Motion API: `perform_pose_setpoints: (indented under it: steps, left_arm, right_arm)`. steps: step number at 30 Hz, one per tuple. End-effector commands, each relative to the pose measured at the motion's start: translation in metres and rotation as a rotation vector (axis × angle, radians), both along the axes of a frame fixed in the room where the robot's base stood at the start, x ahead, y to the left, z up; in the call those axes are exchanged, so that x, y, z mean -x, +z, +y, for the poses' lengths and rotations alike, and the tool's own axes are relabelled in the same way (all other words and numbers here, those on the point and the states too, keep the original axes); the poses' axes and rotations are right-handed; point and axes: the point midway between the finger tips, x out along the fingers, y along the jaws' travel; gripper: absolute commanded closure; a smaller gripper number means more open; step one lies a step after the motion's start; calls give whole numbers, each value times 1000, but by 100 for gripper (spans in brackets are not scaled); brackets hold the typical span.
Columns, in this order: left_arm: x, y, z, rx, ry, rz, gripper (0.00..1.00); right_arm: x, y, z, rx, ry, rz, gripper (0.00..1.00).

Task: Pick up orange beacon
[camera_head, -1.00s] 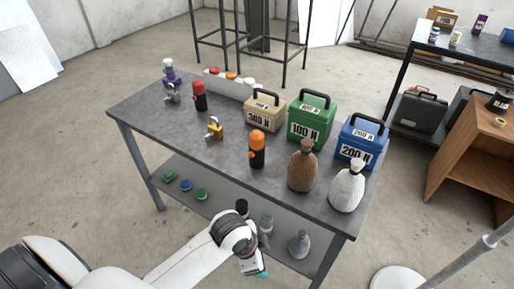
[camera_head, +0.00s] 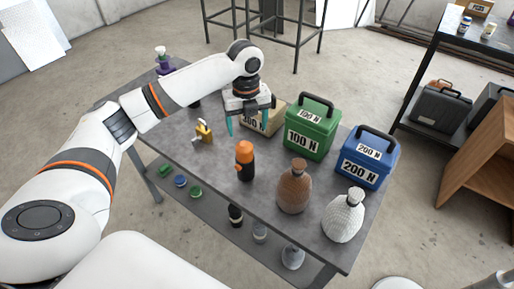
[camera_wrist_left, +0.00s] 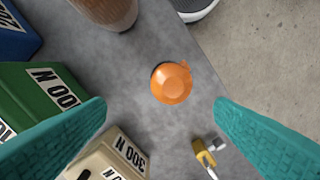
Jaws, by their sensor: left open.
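The orange beacon (camera_head: 245,160) has an orange cap on a black body and stands upright on the grey table. In the left wrist view its orange top (camera_wrist_left: 172,84) is seen from above, a little ahead of the gap between the fingers. My left gripper (camera_head: 250,122) is open and empty, with teal fingertips pointing down. It hangs above the table, behind the beacon and in front of the beige 300 N box, and does not touch the beacon. The left wrist view shows the two teal fingers (camera_wrist_left: 160,125) wide apart. My right gripper is not in view.
Beige (camera_head: 262,122), green (camera_head: 314,130) and blue (camera_head: 367,158) weight boxes stand along the back. Coloured discs and small weights sit on the lower shelf.

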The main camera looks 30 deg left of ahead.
Motion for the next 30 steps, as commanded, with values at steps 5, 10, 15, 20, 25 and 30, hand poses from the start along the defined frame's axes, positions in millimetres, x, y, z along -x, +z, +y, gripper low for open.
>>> perform_pose_setpoints:
  steps: [5, 10, 15, 20, 25, 30]
  left_arm:
    - [1, -18, 2, 1, -4, 7, 23]
    - [2, -48, 2, 0, -4, 6, 23]
    - [1, -64, 2, 1, -4, 1, 23]
    - [4, -77, 2, 0, -4, 4, 23]
    - [6, -104, 3, 1, -4, 3, 23]
    - [5, -117, 3, 0, -4, 0, 23]
  right_arm:
    - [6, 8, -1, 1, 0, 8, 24]
    - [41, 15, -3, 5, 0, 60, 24]
    - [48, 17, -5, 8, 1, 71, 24]
    - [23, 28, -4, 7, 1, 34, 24]
    - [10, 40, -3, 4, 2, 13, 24]
    - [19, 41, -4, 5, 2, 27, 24]
